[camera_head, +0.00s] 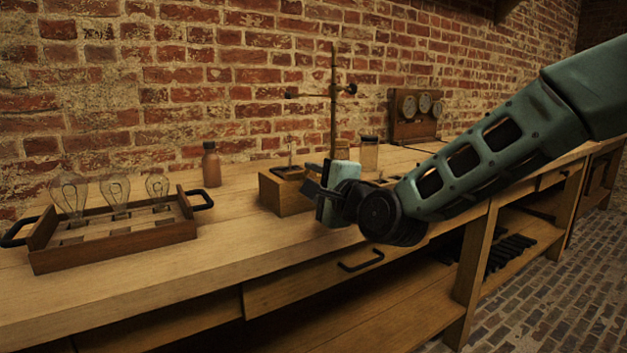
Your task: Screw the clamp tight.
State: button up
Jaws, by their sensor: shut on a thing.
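My gripper (312,182) is at the right end of a wooden block (283,198) on the workbench. Its jaws are shut on a small part at the top of the block, which seems to be the clamp. The jaws and the pale green gripper body hide that part, so its shape and how tight it sits cannot be seen. A thin upright pin (290,152) rises from a dark fitting on top of the block.
A wooden tray (115,247) with glass bulbs stands at the left. The bench top (225,240) is clear between tray and block.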

jog(key=shift+s+f, duration=0.1)
dwell(0.3)
jog(key=o, duration=1)
jog(key=p+v, duration=0.1)
jog(key=v, duration=1.6)
jog(key=shift+s+d, duration=0.1)
jog(key=shift+d, duration=0.05)
